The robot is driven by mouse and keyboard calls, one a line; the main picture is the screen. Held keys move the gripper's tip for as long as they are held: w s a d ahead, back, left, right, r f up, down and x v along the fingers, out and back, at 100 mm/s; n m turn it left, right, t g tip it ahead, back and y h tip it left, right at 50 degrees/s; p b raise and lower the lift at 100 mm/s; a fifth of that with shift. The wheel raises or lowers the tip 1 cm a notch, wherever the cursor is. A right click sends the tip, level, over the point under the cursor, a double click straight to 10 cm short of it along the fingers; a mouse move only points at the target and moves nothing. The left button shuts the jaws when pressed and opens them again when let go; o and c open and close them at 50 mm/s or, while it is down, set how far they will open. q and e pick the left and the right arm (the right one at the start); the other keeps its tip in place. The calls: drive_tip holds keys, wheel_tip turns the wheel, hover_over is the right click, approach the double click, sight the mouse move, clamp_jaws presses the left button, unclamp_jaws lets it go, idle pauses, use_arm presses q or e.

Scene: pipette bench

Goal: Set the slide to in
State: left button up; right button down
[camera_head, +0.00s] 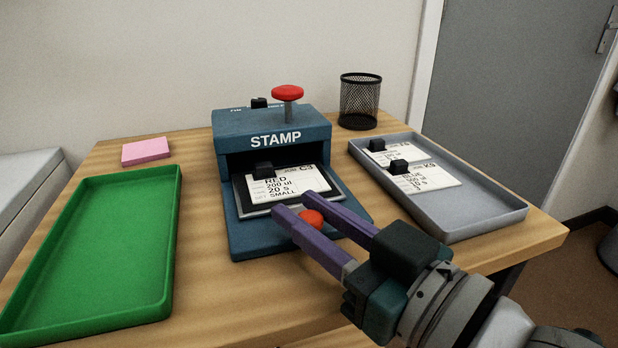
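The blue stamp press (272,125) stands in the middle of the table, with a red knob (287,92) on a post on top. Its slide (333,193), a dark plate with a pale rim, sticks out of the front opening. A white card (300,181) reading RED lies on it with a black clip. A red ball knob (312,218) shows in front of the slide. My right gripper (294,203) has its purple fingers on either side of this knob, with little or no gap visible. Whether they grip it is unclear. My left gripper is not in view.
A green tray (165,255) lies empty at the left. A grey tray (490,208) at the right holds two cards with black clips. A pink pad (145,152) lies at the back left. A black mesh bin (360,103) stands behind the press at the right.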

drive_tip(key=c, duration=1)
unclamp_jaws()
drive_tip(key=shift+s, duration=0.1)
drive_tip(key=o, duration=0.4)
drive_tip(key=p+v, duration=0.2)
drive_tip(key=v, duration=0.8)
